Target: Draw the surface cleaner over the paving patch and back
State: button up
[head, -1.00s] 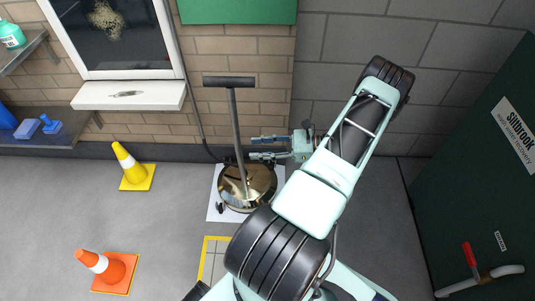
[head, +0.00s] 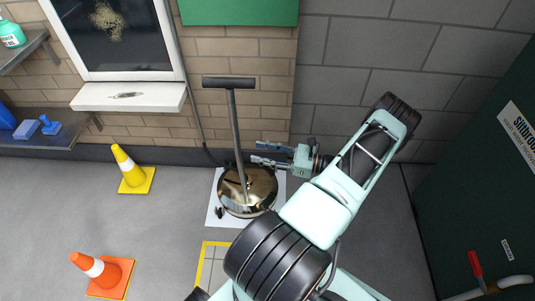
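The surface cleaner (head: 237,197) is a round bronze-coloured dome with an upright pole and a black T-handle (head: 229,83). It stands on a white mat (head: 214,216) near the wall. The paving patch (head: 207,268) shows as a yellow-edged area of pale slabs in front of the mat; my arm hides much of it. My gripper (head: 260,152) is to the right of the pole, pointing left. Its two fingers are apart with nothing seen between them, and there is a gap to the pole in the picture.
A yellow cone (head: 128,167) and an orange cone (head: 103,270) stand on the grey floor to the left. A dark hose (head: 197,110) runs down the brick wall. A green cabinet (head: 480,190) with a red-handled valve (head: 475,263) is at the right. A window sill (head: 128,96) juts out.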

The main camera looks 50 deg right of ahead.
aim_at(237, 148)
jog(key=b+x, duration=0.1)
jog(key=x, duration=0.7)
jog(key=shift+w+a, duration=0.2)
jog(key=shift+w, duration=0.1)
grip_shut()
